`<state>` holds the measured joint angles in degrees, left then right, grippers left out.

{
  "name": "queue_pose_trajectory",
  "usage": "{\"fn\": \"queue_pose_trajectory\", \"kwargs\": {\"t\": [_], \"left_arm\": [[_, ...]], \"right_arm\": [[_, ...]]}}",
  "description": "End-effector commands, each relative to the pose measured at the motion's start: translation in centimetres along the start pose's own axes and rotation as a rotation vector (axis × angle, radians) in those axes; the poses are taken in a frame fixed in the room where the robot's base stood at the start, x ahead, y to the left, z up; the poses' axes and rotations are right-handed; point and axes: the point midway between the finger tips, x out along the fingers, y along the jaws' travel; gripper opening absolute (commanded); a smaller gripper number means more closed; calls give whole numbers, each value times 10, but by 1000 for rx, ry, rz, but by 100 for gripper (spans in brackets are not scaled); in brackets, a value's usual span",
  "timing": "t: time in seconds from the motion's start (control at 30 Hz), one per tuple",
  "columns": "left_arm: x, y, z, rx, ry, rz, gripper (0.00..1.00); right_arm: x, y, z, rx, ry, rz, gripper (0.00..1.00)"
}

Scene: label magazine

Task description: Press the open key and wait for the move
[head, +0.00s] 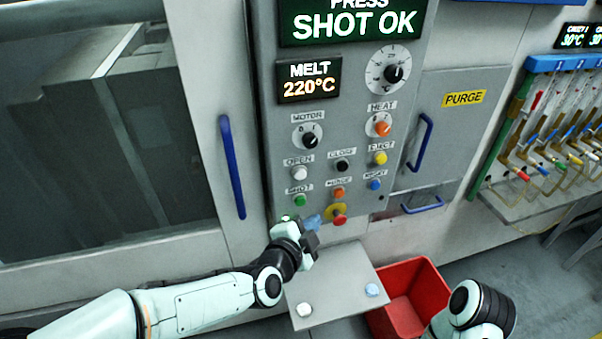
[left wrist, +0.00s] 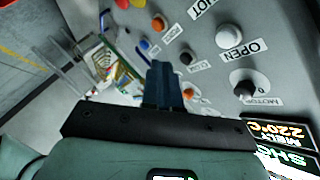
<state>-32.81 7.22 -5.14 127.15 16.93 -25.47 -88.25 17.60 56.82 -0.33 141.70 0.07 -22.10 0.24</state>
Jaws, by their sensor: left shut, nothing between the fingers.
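The white open key (head: 300,173) sits under its OPEN label on the grey control panel (head: 287,125). It also shows in the left wrist view (left wrist: 228,37), to the right of the fingers and apart from them. My left gripper (head: 314,222) is shut and empty, low in front of the panel near the bottom row of keys. Its blue fingers (left wrist: 165,85) are together in the left wrist view. The press display (head: 350,25) reads SHOT OK. My right gripper is out of view.
Around the open key are the black close key (head: 342,166), green shot key (head: 300,200) and red stop button (head: 339,218). A blue door handle (head: 232,167) stands left of the panel. A grey shelf (head: 335,290) and red bin (head: 430,285) lie below.

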Motion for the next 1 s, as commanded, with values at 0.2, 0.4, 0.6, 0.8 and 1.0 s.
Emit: {"fn": "queue_pose_trajectory", "kwargs": {"t": [0.2,0.4,0.6,0.8,1.0], "left_arm": [[-10,-22,-24,62,44,-47,0],[-11,-23,-25,66,45,-49,0],[-10,-23,-24,65,44,-48,0],[1,-30,-16,63,42,-48,0],[20,-44,-1,63,40,-47,0]], "right_arm": [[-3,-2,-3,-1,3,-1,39],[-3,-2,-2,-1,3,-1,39],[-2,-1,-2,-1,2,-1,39],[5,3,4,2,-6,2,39],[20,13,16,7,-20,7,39]]}}
